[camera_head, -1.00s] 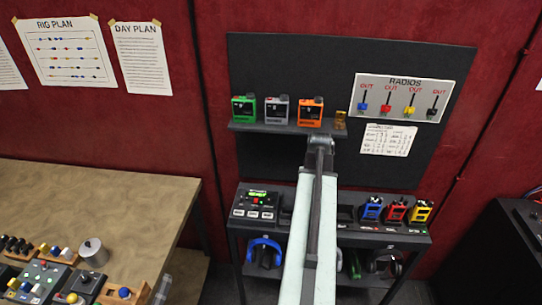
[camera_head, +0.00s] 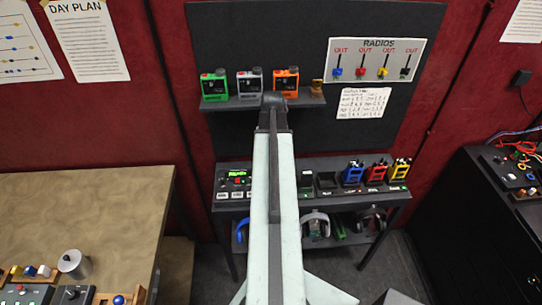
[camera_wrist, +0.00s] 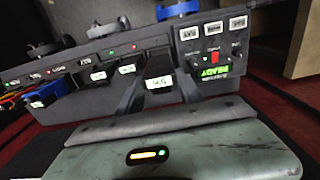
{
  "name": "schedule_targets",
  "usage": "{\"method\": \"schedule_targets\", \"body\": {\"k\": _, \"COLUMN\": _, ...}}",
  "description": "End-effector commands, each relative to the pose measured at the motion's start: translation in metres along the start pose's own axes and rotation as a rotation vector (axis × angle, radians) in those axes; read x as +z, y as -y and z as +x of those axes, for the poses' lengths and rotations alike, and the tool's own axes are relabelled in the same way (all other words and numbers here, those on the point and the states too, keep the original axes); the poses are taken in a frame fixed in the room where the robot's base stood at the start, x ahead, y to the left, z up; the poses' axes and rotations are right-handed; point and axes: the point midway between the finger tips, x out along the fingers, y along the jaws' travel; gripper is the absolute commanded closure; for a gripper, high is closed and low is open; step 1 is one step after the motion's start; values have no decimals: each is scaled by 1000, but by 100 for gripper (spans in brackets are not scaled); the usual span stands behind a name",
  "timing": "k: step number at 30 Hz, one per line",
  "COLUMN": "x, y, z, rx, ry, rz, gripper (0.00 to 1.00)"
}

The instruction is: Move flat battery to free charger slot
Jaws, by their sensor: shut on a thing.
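The charger bench (camera_head: 390,195) stands below the wall shelf, with its lit panel (camera_head: 237,180) at its left end; the panel also shows upside down in the wrist view (camera_wrist: 215,60). In the wrist view my gripper (camera_wrist: 157,88) is shut on a dark battery (camera_wrist: 158,72) with a pale marked label, held in front of the charger row. Other batteries with pale labels (camera_wrist: 98,75) show left of it. I cannot tell whether the held battery touches a slot. In the head view my arm hides the gripper, the held battery and some slots. A dark slot (camera_head: 327,183) beside my arm looks empty.
The wall shelf (camera_head: 225,104) holds green, grey and orange devices. Headsets hang below. A wooden table (camera_head: 80,215) is at left, a black cabinet (camera_head: 480,220) at right.

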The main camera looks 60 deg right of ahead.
Motion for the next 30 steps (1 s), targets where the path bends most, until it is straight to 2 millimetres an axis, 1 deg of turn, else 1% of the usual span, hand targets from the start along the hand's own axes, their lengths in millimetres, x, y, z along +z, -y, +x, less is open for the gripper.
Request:
{"method": "schedule_targets", "body": {"k": 1, "x": 0, "y": 0, "z": 5, "rx": 0, "ry": 0, "rz": 0, "gripper": 100}}
{"method": "schedule_targets", "body": {"k": 24, "x": 0, "y": -1, "z": 59, "rx": 0, "ry": 0, "rz": 0, "gripper": 100}}
{"method": "schedule_targets", "body": {"k": 26, "x": 0, "y": 0, "z": 55, "rx": 0, "ry": 0, "rz": 0, "gripper": 100}}
{"method": "schedule_targets", "body": {"k": 30, "x": 0, "y": -1, "z": 54, "rx": 0, "ry": 0, "rz": 0, "gripper": 100}}
